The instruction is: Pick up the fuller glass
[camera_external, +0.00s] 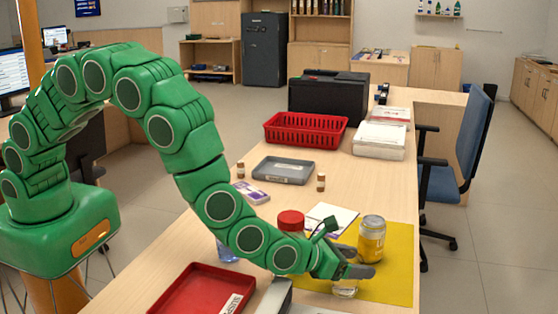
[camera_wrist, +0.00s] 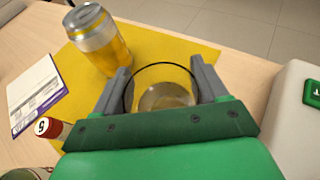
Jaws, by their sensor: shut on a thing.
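A clear glass (camera_wrist: 163,97) stands between the two grey fingers of my gripper (camera_wrist: 162,84) in the wrist view, with some pale liquid low inside. My gripper is shut on it, one finger on each side. In the external view my gripper (camera_external: 357,262) is over the yellow mat, and the lower part of the glass (camera_external: 345,289) shows beneath it. Its upper part is hidden by the fingers. A bluish clear vessel (camera_external: 227,251) stands partly behind my arm; I cannot tell whether it is a glass or how full it is.
A red-lidded jar (camera_external: 290,221) is behind my arm. A red tray (camera_external: 203,290) lies at the front left. A red basket (camera_external: 305,128) and a grey tray (camera_external: 283,170) are farther back.

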